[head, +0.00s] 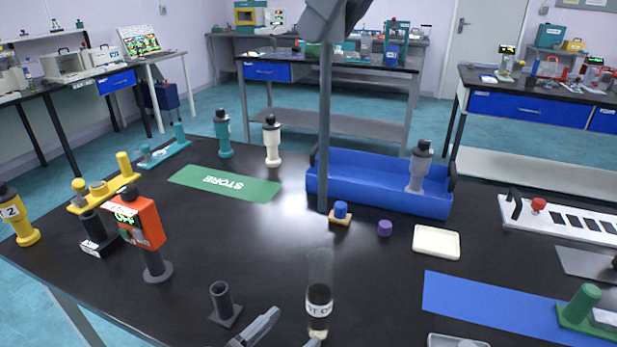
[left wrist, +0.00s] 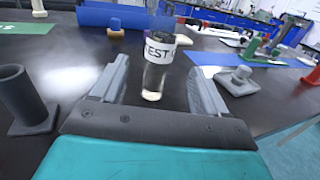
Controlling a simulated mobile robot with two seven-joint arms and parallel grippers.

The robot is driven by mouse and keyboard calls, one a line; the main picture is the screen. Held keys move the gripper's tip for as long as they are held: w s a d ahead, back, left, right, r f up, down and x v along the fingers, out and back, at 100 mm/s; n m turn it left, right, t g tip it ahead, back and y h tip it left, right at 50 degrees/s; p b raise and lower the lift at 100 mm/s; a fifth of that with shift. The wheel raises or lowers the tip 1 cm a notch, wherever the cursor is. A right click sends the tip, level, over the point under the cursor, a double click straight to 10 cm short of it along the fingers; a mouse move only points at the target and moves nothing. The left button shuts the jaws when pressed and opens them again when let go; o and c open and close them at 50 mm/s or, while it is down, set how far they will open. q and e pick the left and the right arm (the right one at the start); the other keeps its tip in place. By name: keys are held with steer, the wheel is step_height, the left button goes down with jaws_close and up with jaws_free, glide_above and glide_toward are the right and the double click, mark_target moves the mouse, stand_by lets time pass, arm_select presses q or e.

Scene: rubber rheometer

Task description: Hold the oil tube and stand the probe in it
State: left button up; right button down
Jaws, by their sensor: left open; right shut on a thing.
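My left gripper (head: 296,327) is open at the tube. In the left wrist view the tube (left wrist: 156,68) stands between the two spread fingers, with space on both sides. My right gripper (head: 328,22) is at the top of the head view, shut on the probe (head: 324,130), a long grey rod hanging nearly upright. The probe's lower end shows beyond the tube, apart from it in the picture.
A grey socket on a square base (head: 223,304) stands left of the tube. A blue bin (head: 340,190), a small blue-topped block (head: 340,214), a purple cap (head: 385,228) and a cream tray (head: 436,242) lie farther back. An orange meter (head: 140,222) stands left.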

mark_target(311, 310)
arm_select(q)
steer(key=x, duration=0.8)
steer(key=shift+w+d, duration=0.15)
steer(key=shift+c, duration=0.4)
steer(key=c, duration=1)
steer(key=shift+c, duration=0.2)
arm_select(e)
steer(key=n+g, duration=0.1)
steer(key=n, duration=0.1)
steer(key=n+g+y, duration=0.1)
steer(key=n+g, duration=0.1)
steer(key=n, duration=0.1)
steer(key=shift+w, duration=0.4)
steer(key=n+g, duration=0.1)
steer(key=n, duration=0.2)
steer(key=n+g, duration=0.2)
steer(key=n, duration=0.1)
steer(key=shift+n+h, duration=0.3)
steer(key=shift+n, duration=0.1)
step_height(311, 310, down, 24)
steer(key=shift+g, duration=0.3)
